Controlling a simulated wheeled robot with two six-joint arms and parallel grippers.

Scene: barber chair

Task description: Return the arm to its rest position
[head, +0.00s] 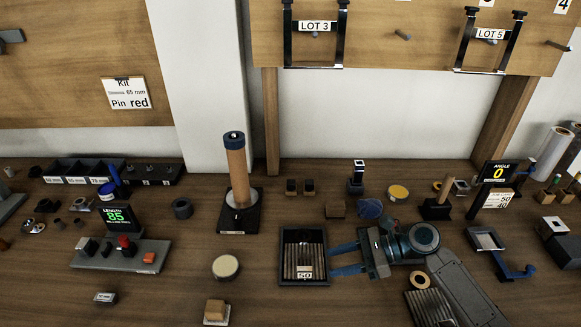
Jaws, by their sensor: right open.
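My right gripper (334,259) is open, with two blue fingers pointing left. Nothing shows between the fingers. The fingertips are at the right rim of a black tray (283,275) that holds several thin rods and a label reading 50. Whether the fingers touch the rim or hang above it, I cannot tell. My right arm (450,279) comes in from the lower right and hides part of the bench. My left gripper is not in view.
On the wooden bench (190,270), a wooden cylinder on a black stand (236,175) rises behind the tray. A slatted tray (430,308) sits near my arm.

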